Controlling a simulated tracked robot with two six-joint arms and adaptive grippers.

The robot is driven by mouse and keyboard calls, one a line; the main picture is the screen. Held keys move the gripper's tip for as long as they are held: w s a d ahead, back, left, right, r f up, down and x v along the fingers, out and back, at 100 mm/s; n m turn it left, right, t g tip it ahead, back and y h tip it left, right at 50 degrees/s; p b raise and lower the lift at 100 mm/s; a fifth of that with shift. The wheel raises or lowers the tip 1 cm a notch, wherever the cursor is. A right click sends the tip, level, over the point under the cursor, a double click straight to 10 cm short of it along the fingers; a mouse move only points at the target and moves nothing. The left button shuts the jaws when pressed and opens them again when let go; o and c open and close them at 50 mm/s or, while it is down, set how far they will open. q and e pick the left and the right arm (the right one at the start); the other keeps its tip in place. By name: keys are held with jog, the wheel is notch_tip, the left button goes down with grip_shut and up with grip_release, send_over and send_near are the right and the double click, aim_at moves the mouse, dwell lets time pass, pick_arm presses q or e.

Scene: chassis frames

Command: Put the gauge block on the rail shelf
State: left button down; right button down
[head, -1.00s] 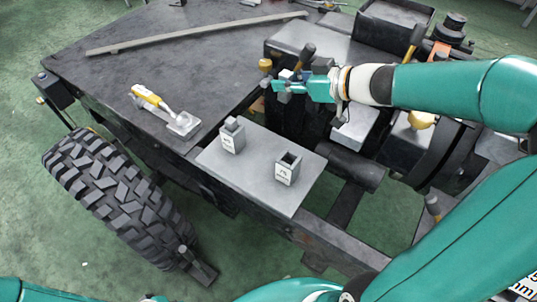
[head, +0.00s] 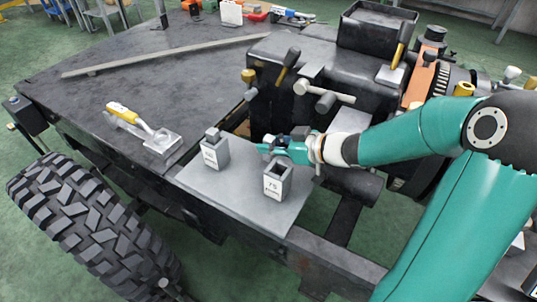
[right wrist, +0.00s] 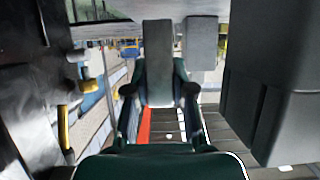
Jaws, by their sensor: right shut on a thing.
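The gauge block (right wrist: 158,62) is a plain grey block between the fingers of my right gripper in the right wrist view, and the gripper is shut on it. In the head view my right gripper (head: 268,147) points left, just beyond and above the rail shelf; the block is hard to make out there. The rail shelf (head: 238,188) is a flat light-grey plate beside the dark deck. It bears two grey holders: the left one (head: 214,153) has a block top sticking out, the right one (head: 277,182), marked 75, has an open dark socket. My left gripper is not in view.
A yellow-handled tool (head: 140,125) lies on the dark deck (head: 70,95), with a long bar (head: 165,54) farther back. Machinery with a grey T-handle (head: 325,95) stands behind my right gripper. The shelf's front part is bare.

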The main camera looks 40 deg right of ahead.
jog(key=shift+f, duration=0.8)
